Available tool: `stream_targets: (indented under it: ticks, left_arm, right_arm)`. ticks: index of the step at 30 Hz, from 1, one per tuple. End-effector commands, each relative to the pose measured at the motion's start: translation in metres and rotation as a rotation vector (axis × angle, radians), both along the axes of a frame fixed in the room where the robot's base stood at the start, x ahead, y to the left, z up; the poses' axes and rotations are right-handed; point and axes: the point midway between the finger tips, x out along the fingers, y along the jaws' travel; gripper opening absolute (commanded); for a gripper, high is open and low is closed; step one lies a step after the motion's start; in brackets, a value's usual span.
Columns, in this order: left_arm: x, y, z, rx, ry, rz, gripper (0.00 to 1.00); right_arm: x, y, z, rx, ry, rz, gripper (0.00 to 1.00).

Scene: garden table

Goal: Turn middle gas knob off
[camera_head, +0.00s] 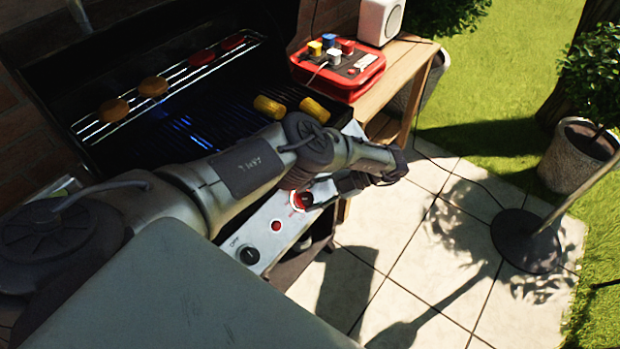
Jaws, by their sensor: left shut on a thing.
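The grill's control panel (262,235) is a light metal strip along its front edge. A black knob (247,255) sits at its near left end, with a red round spot (276,226) farther along. My left arm reaches across the grill, and my left gripper (306,201) is at the panel, shut on a dark knob with a red glow around its base. This looks like the middle gas knob, mostly hidden by the fingers. The panel beyond is covered by my arm. Blue flames (190,130) show under the grate. My right gripper is not in view.
Patties and red pieces lie on the upper rack (170,85); corn pieces (270,106) lie on the grate. A red case (340,78) and a white speaker (381,20) stand on the wooden side table (398,70). The paved floor (400,250) at right is mostly open.

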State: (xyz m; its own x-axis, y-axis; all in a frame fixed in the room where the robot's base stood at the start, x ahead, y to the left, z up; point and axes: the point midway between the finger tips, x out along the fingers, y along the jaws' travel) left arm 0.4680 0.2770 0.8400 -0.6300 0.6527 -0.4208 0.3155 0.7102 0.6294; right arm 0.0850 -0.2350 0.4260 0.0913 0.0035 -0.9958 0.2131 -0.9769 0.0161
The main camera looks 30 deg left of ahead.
Motion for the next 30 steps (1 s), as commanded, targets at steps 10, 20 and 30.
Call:
stream_targets:
  ticks: [10, 20, 30]
  left_arm:
    - [0.001, -0.002, -0.001, 0.024, 0.229, -0.239, 0.06]
    - [-0.001, -0.003, 0.0, 0.034, 0.421, -0.426, 0.06]
    - [-0.002, -0.003, -0.002, 0.042, 0.529, -0.534, 0.06]
  right_arm:
    - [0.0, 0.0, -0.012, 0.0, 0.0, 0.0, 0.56]
    - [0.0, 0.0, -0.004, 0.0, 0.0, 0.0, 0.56]
    - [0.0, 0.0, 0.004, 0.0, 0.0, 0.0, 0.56]
